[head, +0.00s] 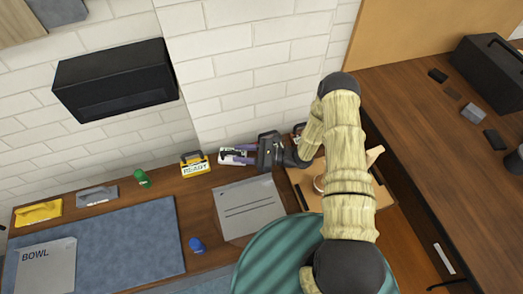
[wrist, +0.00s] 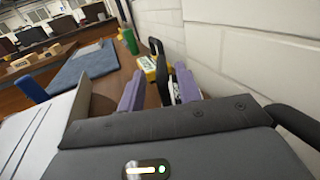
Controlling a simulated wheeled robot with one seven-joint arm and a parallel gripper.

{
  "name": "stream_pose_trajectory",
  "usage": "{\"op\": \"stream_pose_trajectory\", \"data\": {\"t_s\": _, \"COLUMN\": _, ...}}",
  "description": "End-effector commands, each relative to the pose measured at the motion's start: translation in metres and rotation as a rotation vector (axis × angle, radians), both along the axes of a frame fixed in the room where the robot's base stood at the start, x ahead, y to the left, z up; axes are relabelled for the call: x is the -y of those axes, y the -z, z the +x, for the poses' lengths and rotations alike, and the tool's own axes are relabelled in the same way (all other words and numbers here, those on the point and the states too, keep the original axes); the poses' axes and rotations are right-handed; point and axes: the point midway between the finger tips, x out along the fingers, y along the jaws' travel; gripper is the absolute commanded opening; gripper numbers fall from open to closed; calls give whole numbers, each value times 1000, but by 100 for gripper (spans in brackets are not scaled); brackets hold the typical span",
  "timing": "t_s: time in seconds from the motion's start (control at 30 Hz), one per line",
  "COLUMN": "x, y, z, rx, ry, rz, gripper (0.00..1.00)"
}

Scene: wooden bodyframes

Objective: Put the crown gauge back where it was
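My gripper (head: 234,155) reaches left along the back of the wooden counter by the white brick wall. Its two purple fingers are apart, and they also show in the wrist view (wrist: 159,88). A black upright piece (wrist: 157,60) with some white near it shows between and beyond the fingers; it may be the crown gauge, but I cannot tell for sure. I see no contact between it and the fingers. In the head view a white card or plate (head: 226,162) lies under the fingers, which partly hide it.
A yellow-and-white READY sign (head: 195,165), green object (head: 143,178), grey block (head: 97,196) and yellow block (head: 38,212) line the wall. A grey slotted box (head: 250,205) and blue object (head: 197,245) stand in front. A blue mat (head: 130,245) covers the left. A black wall unit (head: 116,78) overhangs.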

Motion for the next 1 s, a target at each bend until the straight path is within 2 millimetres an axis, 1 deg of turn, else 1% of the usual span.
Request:
{"op": "stream_pose_trajectory", "data": {"t_s": 0.07, "x": 10, "y": -4, "z": -1, "rx": 1, "ry": -1, "rz": -2, "gripper": 34}}
{"op": "stream_pose_trajectory", "data": {"t_s": 0.4, "x": 56, "y": 1, "z": -8, "rx": 0, "ry": 0, "rz": -1, "gripper": 34}}
{"op": "stream_pose_trajectory", "data": {"t_s": 0.5, "x": 65, "y": 1, "z": -9, "rx": 0, "ry": -1, "rz": 0, "gripper": 34}}
{"op": "stream_pose_trajectory", "data": {"t_s": 0.67, "x": 71, "y": 0, "z": -9, "rx": 1, "ry": 0, "rz": 1, "gripper": 34}}
{"op": "stream_pose_trajectory", "data": {"t_s": 1.0, "x": 71, "y": 0, "z": -9, "rx": 1, "ry": 1, "rz": 1, "gripper": 34}}
